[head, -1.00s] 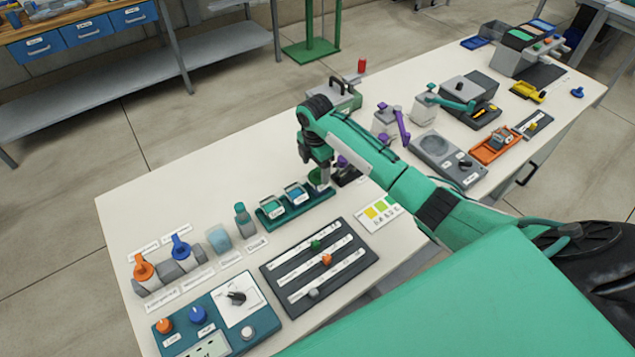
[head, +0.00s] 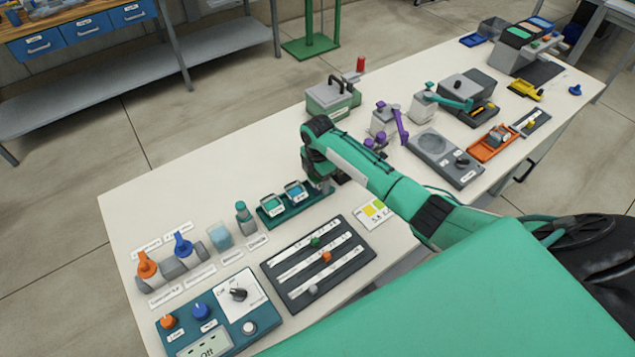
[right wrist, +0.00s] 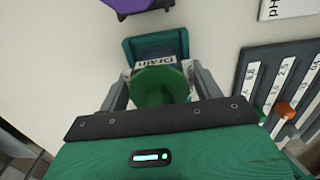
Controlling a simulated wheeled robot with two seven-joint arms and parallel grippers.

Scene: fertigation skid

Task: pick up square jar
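A pale blue, see-through, box-shaped jar (head: 220,237) stands upright near the table's left end, apart from both grippers. A teal rack (head: 268,223) holds two small blue-topped containers (head: 272,204) (head: 295,191). My right gripper (head: 322,184) is low at the rack's right end; its fingertips are hard to make out in the head view. In the right wrist view, its two fingers (right wrist: 160,88) stand apart on either side of a green round cup or funnel (right wrist: 160,83), in front of the "Drain" label (right wrist: 156,61). Firm contact is not visible. My left gripper is out of view.
A dark slider board (head: 318,262) lies in front of the rack. A teal bottle (head: 245,217) and two orange- and blue-capped valves (head: 148,268) (head: 184,247) stand to the left. A control panel (head: 215,312) lies nearest. The table's back left is clear.

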